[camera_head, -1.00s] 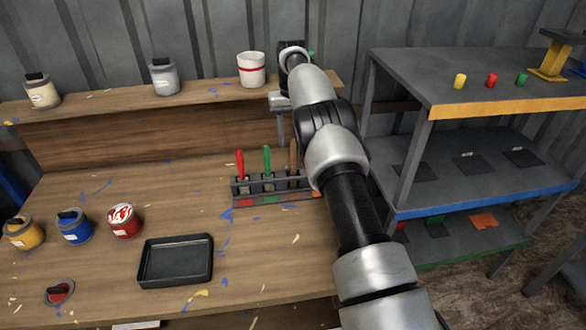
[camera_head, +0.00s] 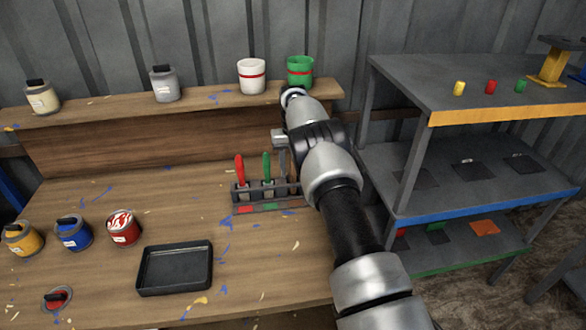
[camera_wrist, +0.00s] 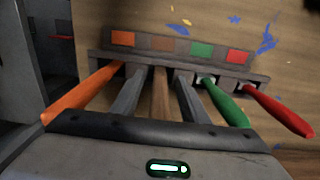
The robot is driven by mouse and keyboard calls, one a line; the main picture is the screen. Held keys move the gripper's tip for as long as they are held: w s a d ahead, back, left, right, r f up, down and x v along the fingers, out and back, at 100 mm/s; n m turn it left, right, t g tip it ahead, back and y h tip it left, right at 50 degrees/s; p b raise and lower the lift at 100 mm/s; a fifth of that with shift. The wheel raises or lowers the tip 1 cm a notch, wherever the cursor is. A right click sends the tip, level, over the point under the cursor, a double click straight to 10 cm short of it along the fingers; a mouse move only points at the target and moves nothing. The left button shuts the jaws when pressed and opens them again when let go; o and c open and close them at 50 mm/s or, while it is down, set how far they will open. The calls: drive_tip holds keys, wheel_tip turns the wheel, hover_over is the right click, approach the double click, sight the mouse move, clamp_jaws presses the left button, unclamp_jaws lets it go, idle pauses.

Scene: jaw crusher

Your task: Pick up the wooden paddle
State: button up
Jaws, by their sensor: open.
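The wooden paddle (camera_wrist: 160,92) stands in the tool rack (camera_wrist: 262,78), its plain brown handle pointing toward the wrist camera. My gripper (camera_wrist: 158,82) is open, with one grey finger on each side of the wooden handle. Whether either finger touches it cannot be told. An orange-handled paddle (camera_wrist: 82,92) stands beside it on the left in the wrist view, and a green one (camera_wrist: 228,105) and a red one (camera_wrist: 280,112) on the right. In the head view, my arm largely hides the wooden and orange paddles.
A black tray (camera_head: 175,288) and several paint cans, including a blue one (camera_head: 73,233), stand on the workbench (camera_head: 130,205). White (camera_head: 251,77) and green (camera_head: 300,72) pots stand on the back ledge. Grey shelving (camera_head: 470,78) stands close on the right.

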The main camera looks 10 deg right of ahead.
clamp_jaws()
wheel_tip(320, 180, up, 10)
drive_tip(key=shift+r, duration=0.1)
idle(0.5)
